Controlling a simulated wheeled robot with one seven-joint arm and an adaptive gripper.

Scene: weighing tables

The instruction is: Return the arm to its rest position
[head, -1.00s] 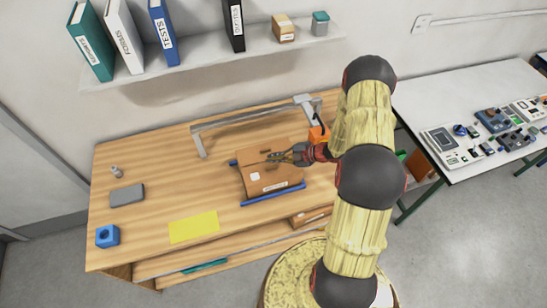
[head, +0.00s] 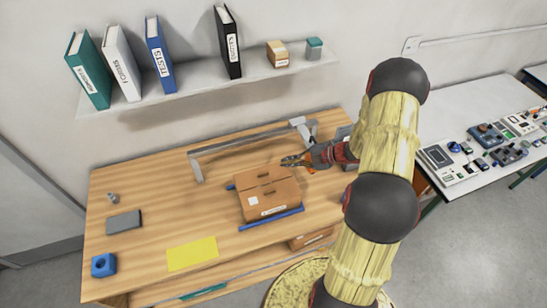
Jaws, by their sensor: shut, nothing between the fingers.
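My arm reaches in from the lower right of the head view and bends over the right end of the wooden table (head: 140,247). My gripper (head: 287,161) is shut and empty, just above and to the right of the far edge of a brown cardboard box (head: 275,203). Its fingers point left and look clear of the box, though the exact gap is hard to tell. The box lies closed between blue bars (head: 270,220) on the table.
A grey metal frame (head: 235,143) stands behind the box. A wall shelf (head: 200,80) holds binders. A white table (head: 455,105) with devices stands right.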

